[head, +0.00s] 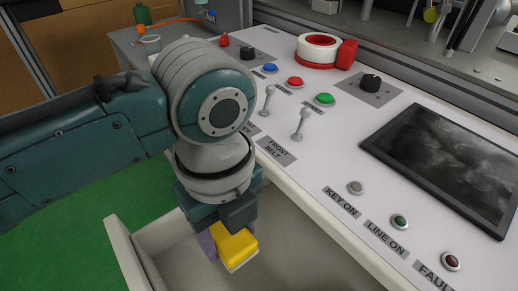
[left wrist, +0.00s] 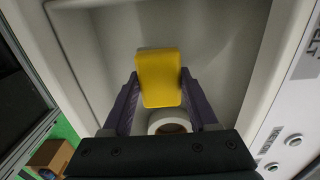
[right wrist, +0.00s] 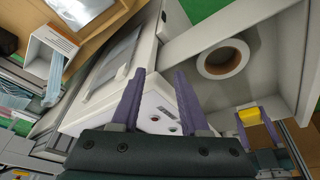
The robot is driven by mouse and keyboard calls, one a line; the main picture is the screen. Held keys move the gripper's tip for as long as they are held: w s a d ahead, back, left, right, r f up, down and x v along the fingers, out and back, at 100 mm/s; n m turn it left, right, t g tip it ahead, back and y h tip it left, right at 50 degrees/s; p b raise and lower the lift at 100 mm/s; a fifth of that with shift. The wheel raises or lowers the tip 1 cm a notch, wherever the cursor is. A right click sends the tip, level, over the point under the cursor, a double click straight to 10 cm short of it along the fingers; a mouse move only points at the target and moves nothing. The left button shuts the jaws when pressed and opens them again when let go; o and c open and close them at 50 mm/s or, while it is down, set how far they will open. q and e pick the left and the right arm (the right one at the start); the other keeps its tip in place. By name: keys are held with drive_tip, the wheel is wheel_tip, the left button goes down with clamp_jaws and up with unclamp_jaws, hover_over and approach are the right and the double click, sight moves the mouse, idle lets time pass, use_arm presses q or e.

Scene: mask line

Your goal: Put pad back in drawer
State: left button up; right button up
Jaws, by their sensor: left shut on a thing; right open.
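The yellow pad (head: 236,245) is held in my left gripper (head: 222,238), over the open drawer (head: 125,255). In the left wrist view the pad (left wrist: 159,78) sits between the two purple fingers, with the drawer interior behind it. The right wrist view also shows the pad (right wrist: 249,117) at the right, at the left gripper's fingers, inside the drawer's outline. I cannot tell whether it touches the drawer floor. My right gripper (right wrist: 158,85) is open and empty, away from the pad. It is not in the head view.
A roll of tape (right wrist: 224,60) lies in the drawer and is partly hidden behind my left gripper in its wrist view. The control panel (head: 310,165) with buttons, levers and a dark screen (head: 450,155) overhangs the drawer.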

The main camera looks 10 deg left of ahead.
sight(241, 257)
use_arm(q)
wheel_tip(241, 257, down, 7)
drive_tip(key=shift+r+b, duration=0.2)
drive_tip(key=shift+b, duration=1)
drive_tip(key=shift+f, duration=0.1)
drive_tip(key=o, duration=1.3)
wheel_tip(241, 257, up, 12)
drive_tip(key=p, duration=0.5)
drive_tip(key=s+d+n, duration=0.1)
drive_tip(key=s+n+h, duration=0.1)
drive_tip(key=n, duration=0.1)
drive_tip(key=shift+s+d+f, duration=0.15)
drive_tip(key=shift+s+d, duration=0.15)
drive_tip(key=shift+d, duration=0.1)
drive_tip(key=s+a+r+n+t, duration=0.3)
drive_tip(key=s+a+n, duration=0.6)
drive_tip(key=n, duration=1.1)
drive_tip(key=shift+s+a+n+t+y, duration=0.3)
drive_tip(key=shift+a+n+y, duration=0.1)
drive_tip(key=shift+a, duration=0.7)
